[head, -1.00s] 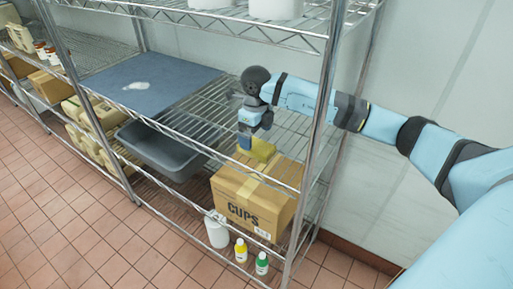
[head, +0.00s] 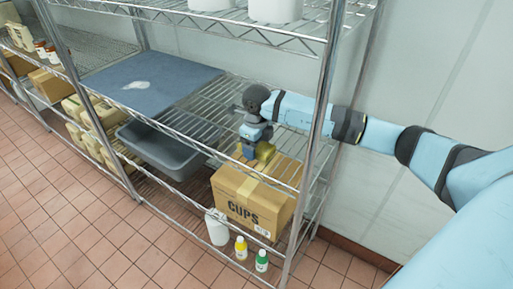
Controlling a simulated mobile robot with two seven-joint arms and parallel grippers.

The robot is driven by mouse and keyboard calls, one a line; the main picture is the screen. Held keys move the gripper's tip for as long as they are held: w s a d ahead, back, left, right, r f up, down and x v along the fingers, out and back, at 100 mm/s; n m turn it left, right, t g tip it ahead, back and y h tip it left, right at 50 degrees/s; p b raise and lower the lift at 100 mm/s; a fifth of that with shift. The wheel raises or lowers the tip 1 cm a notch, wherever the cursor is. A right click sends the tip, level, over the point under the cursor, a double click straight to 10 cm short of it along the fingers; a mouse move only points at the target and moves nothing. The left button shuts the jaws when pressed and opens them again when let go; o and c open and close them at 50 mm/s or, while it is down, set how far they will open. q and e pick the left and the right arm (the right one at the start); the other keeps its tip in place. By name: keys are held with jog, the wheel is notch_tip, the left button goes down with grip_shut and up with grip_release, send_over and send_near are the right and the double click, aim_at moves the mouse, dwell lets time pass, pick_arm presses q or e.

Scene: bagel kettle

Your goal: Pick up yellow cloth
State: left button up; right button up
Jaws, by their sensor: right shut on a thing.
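The yellow cloth (head: 265,151) sits on top of the cardboard box marked CUPS (head: 255,200), partly hidden behind my right gripper. My right gripper (head: 249,156) reaches in from the right, points down, and is shut on the cloth close to the box's top face. Its fingertips are small, and their exact contact with the cloth is hard to see. My left gripper is not in view.
The box is on a wire shelf unit, with a shelf rail (head: 235,166) crossing in front and a metal post (head: 318,130) to the right. A grey bin (head: 165,155) and a blue-grey board (head: 150,80) are to the left. Bottles (head: 217,228) stand in front.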

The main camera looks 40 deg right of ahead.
jog(key=shift+r, duration=0.1)
notch_tip(320, 180, up, 10)
jog(key=shift+f+b, duration=0.1)
jog(key=shift+b, duration=0.75)
